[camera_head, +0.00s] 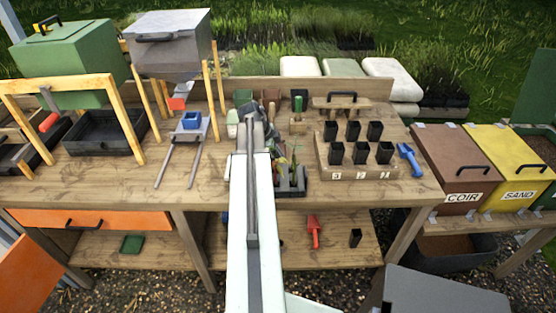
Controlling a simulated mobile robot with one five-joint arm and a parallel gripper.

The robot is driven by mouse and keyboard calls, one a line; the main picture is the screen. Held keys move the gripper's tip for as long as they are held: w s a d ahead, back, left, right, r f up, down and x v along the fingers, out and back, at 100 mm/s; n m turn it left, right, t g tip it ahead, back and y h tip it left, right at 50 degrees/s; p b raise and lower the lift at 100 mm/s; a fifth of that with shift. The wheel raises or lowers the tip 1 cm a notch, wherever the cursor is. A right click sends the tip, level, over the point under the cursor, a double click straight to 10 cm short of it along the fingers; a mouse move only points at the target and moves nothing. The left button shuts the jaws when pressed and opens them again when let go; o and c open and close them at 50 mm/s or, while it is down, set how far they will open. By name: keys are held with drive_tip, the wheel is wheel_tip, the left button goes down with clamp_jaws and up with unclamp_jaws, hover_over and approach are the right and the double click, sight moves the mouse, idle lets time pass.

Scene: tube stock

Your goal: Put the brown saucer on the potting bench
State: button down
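The potting bench (110,180) is a wooden table across the middle of the view, with a lower shelf. I cannot make out a brown saucer for sure; my arm covers part of the bench middle. A small brown item (271,95) stands at the back of the bench, too small to identify. My arm reaches forward over the bench, and my gripper (257,112) is at its far end, above the bench near some dark pots. Its fingers are too small and hidden to show whether it is open or holding anything.
A rack of black pots (355,172) stands right of my arm, with a blue scoop (409,160) beside it. Coir and sand bins (462,168) are at right. The bench's front left is clear.

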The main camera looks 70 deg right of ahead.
drive_tip(key=shift+f, duration=0.15)
drive_tip(key=c, duration=1.7)
unclamp_jaws()
drive_tip(key=shift+w+r+p, duration=0.1)
drive_tip(key=shift+r+p, duration=0.35)
drive_tip(key=shift+r, duration=0.15)
drive_tip(key=p+v, duration=1)
drive_tip(key=v, duration=0.1)
drive_tip(key=shift+a+r, duration=0.1)
drive_tip(key=shift+r, duration=0.05)
drive_tip(key=shift+w, duration=0.1)
